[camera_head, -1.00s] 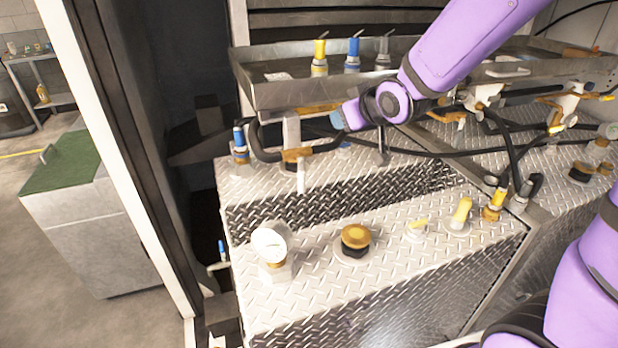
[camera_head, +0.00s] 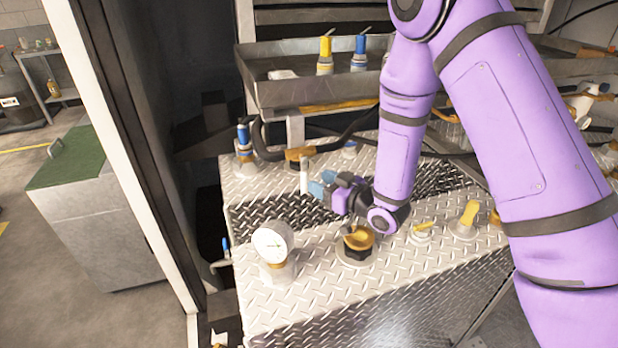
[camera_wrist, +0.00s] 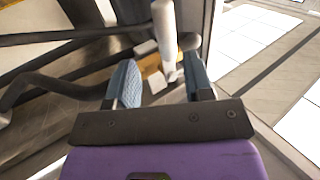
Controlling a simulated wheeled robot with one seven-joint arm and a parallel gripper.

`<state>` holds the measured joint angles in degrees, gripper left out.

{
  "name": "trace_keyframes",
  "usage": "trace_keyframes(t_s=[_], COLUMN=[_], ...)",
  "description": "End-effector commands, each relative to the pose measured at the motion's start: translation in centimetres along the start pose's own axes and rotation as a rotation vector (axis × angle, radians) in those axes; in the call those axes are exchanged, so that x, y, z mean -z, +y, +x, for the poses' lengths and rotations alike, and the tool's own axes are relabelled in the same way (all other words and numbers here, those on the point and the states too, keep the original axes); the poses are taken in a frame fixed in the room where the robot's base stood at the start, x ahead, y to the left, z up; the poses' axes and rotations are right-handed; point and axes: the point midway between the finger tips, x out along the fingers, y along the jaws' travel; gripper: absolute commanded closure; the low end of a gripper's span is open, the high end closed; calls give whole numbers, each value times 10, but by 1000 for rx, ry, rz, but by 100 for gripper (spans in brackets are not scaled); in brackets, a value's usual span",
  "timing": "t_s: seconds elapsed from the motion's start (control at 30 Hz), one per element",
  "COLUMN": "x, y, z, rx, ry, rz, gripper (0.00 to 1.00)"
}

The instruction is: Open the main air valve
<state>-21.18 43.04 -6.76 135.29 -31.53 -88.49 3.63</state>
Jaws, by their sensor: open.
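An orange valve body (camera_head: 298,155) with a white lever (camera_head: 304,177) pointing down sits below the metal tray at the back of the tread-plate tank top. I cannot tell for sure that it is the main air valve. My gripper (camera_head: 322,183) with blue fingertips is just right of the lever in the head view. In the wrist view my gripper (camera_wrist: 160,85) is open, and the white lever (camera_wrist: 164,30) shows between and beyond its fingers, with orange parts (camera_wrist: 154,76) beside it. Contact is not visible.
A round gauge (camera_head: 272,243) and an orange-and-black cap (camera_head: 357,244) stand on the tank top (camera_head: 330,285). Yellow-handled fittings (camera_head: 468,215) are to the right. Black hoses (camera_head: 262,140) run below the metal tray (camera_head: 290,92). A dark cabinet frame (camera_head: 140,150) bounds the left.

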Motion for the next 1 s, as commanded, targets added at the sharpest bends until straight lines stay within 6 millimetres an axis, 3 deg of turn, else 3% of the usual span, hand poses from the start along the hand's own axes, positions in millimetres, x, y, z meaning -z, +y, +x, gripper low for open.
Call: trace_keyframes(t_s=[0.27,0.7,1.0], x=[-13,-10,-9], y=[-12,-14,-14], z=[3,60,75], rx=[39,39,37], ry=[43,44,43], rz=[21,19,19], gripper=[53,53,53])
